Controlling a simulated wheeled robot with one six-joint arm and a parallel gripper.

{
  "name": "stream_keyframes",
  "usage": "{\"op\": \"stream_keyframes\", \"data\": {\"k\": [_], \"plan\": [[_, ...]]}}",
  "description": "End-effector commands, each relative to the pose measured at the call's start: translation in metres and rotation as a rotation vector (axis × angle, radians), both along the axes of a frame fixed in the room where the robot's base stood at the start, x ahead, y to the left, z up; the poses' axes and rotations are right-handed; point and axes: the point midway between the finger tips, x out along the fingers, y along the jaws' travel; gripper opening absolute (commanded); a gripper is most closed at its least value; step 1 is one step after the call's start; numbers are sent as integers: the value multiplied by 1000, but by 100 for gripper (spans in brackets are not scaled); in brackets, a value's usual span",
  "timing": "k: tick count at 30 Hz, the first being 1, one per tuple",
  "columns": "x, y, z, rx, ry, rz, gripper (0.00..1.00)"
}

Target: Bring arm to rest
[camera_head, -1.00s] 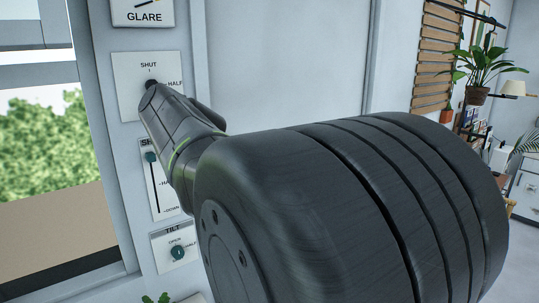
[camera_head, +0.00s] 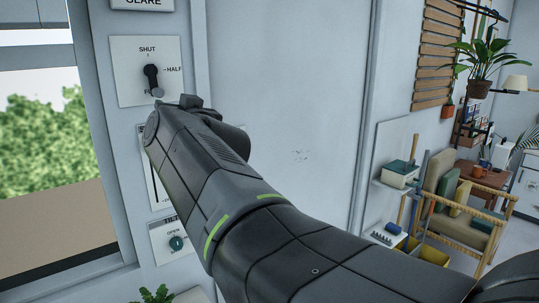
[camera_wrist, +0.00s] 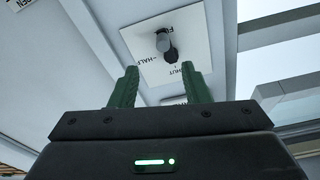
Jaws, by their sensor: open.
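My gripper (camera_wrist: 159,84) shows in the wrist view with its two green fingers apart and nothing between them. Ahead of it, a black lever knob (camera_wrist: 165,44) sits on a white plate marked SHUT and HALF. The fingers are apart from the knob. In the head view my dark arm reaches from the lower right toward the wall, and its far end is just below the same lever (camera_head: 152,80). The lever points down, toward the label at the bottom, which is partly covered. The fingers cannot be made out in the head view.
Below the lever plate are a slider panel (camera_head: 153,185), mostly behind my arm, and a TILT dial (camera_head: 176,243). A window (camera_head: 40,150) is at left. At right are a wooden chair (camera_head: 455,205), a shelf (camera_head: 398,178) and a hanging plant (camera_head: 488,62).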

Motion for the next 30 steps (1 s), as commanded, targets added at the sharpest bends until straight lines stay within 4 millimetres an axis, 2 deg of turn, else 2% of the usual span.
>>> {"op": "stream_keyframes", "data": {"k": [3,16,30], "plan": [[1,4,-11,31,-33,-11,43],[-2,13,-31,148,-149,-44,43],[-5,14,-33,185,-185,-50,43]]}}
